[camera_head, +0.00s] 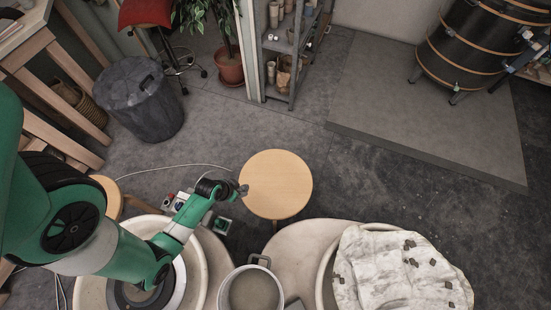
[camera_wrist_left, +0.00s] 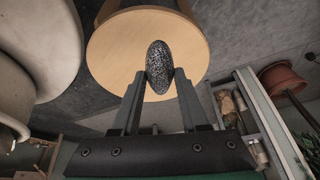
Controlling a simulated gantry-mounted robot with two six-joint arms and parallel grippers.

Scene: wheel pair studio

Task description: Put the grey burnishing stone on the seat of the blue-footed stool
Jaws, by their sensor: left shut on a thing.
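My left gripper (camera_head: 240,190) reaches in from the left to the left edge of a round wooden stool seat (camera_head: 278,184). In the left wrist view the gripper (camera_wrist_left: 160,76) is shut on the grey burnishing stone (camera_wrist_left: 159,62), an oval, speckled dark grey pebble. Behind the stone is the round stool seat (camera_wrist_left: 112,50), which looks bare. I cannot tell the gap between stone and seat. A second round wooden stool seat (camera_head: 106,190) is partly hidden behind my left arm. The foot colour of neither stool can be made out. My right gripper is not in view.
Two potter's wheels flank a metal bucket (camera_head: 253,290) at the front. A stained cloth (camera_head: 395,270) covers the right wheel. Power boxes and a cable (camera_head: 175,166) lie left of the middle stool. A dark bin (camera_head: 140,98) stands behind. Floor right of the stool is clear.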

